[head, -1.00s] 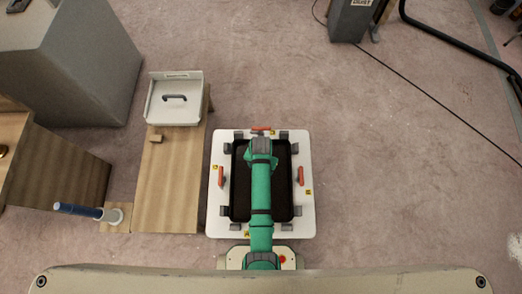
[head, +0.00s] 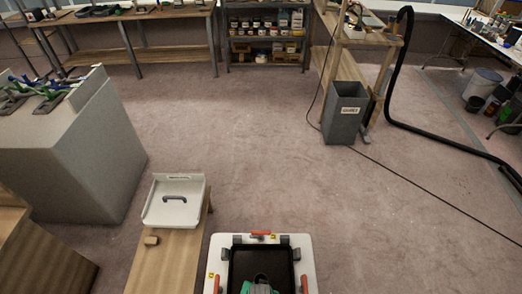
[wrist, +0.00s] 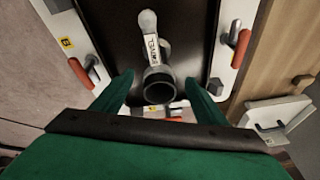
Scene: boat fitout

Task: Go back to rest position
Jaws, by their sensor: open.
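My gripper (wrist: 160,92) shows in the wrist view as two green fingers spread apart with nothing held between them. Beyond the fingertips, a grey piece with a round dark open end and a white lettered label (wrist: 152,50) lies over the black tray area. I cannot tell how far it is from the fingers. In the head view, a bit of my green arm (head: 258,287) shows at the bottom edge over the white-rimmed black tray (head: 222,240); the fingers cannot be made out there.
Red clamps (head: 260,234) sit on the tray rim. Left of it is a wooden bench (head: 170,262) with a white handled panel (head: 175,214) and a small wooden block (head: 151,240). A grey cabinet (head: 70,165) stands left, a grey bin (head: 344,112) at right. The middle floor is clear.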

